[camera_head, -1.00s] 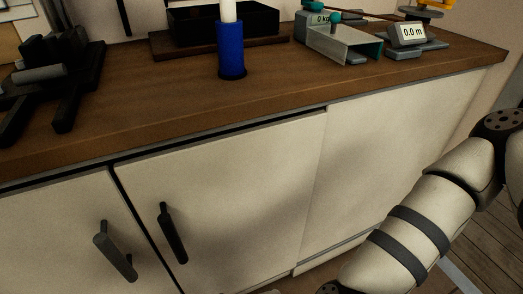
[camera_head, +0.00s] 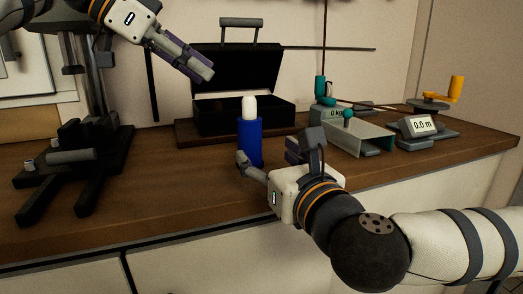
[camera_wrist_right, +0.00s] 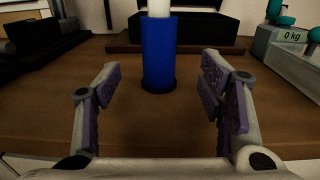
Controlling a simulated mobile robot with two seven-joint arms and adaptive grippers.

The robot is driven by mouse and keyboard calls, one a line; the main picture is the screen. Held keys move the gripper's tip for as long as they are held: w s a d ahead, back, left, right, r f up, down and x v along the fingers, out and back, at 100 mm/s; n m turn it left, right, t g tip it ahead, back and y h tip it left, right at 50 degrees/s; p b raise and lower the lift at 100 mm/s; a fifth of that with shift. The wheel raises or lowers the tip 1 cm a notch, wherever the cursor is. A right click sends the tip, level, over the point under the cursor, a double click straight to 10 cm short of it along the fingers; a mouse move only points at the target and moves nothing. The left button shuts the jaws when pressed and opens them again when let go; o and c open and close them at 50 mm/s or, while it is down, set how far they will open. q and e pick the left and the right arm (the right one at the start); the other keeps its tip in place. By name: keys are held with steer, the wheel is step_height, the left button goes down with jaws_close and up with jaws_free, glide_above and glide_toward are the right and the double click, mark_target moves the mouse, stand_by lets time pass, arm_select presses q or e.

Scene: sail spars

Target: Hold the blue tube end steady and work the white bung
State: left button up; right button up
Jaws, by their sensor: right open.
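The blue tube (camera_head: 249,140) stands upright on the wooden bench. The white bung (camera_head: 249,106) sticks up from its top end. In the right wrist view the blue tube (camera_wrist_right: 159,52) is centred ahead, with the lower part of the white bung (camera_wrist_right: 158,8) at the top edge. My right gripper (camera_head: 270,158) is open, low in front of the tube, its fingers spread to either side and nothing between them. My left gripper (camera_head: 207,72) is above and left of the tube, apart from the bung and pointing down to the right. Its finger gap is not clear.
An open black case (camera_head: 240,72) stands behind the tube on a wooden board. A black stand (camera_head: 85,140) is at the left. A grey channel with a 0 kg display (camera_head: 362,136) and a 0.0 m readout (camera_head: 417,126) are at the right. The bench front is clear.

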mark_target(254, 146)
steer(key=x, duration=0.8)
steer(key=shift+a, duration=0.1)
jaws_close()
stand_by(0.4)
steer(key=c, duration=0.8)
jaws_free()
steer(key=shift+c, duration=0.2)
jaws_close()
arm_select(q)
steer(key=shift+o, duration=0.4)
steer(key=shift+f, duration=0.15)
arm_select(e)
steer(key=shift+f, duration=0.35)
